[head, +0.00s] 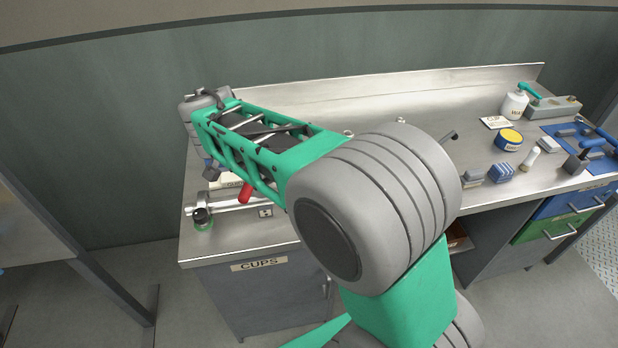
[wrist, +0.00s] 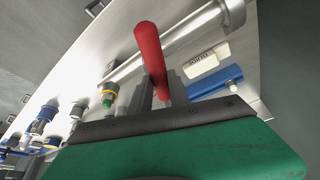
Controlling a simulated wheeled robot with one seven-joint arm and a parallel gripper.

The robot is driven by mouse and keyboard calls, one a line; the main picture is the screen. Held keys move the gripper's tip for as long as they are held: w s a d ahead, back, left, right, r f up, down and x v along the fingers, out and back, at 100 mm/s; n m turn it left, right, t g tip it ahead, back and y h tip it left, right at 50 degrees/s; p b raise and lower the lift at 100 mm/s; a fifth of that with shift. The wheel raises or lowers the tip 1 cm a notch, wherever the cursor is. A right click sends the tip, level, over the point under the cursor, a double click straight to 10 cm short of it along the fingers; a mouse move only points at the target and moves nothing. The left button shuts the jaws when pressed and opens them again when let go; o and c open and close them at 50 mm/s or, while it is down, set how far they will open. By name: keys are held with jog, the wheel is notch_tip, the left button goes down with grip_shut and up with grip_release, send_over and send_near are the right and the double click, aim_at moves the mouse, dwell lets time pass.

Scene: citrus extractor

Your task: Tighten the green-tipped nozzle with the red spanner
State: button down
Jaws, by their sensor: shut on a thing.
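The red spanner shows as a thick red handle (wrist: 150,50) in the wrist view, between the two grey fingers of my gripper (wrist: 161,90), which is shut on it. The red handle also shows in the head view (head: 245,193), below my forearm at the left of the bench. The spanner's working end cannot be made out. In the wrist view a green-tipped nozzle (wrist: 108,98) with a yellow ring is left of the fingers, apart from them. In the head view my arm hides most of the gripper.
A silver pipe (wrist: 185,42) runs close behind the handle. Blue fittings (wrist: 42,120) lie at lower left.

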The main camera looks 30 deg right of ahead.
jog(key=shift+r+p, duration=2.25)
jog(key=shift+r, duration=1.05)
jog(key=shift+d, duration=0.1)
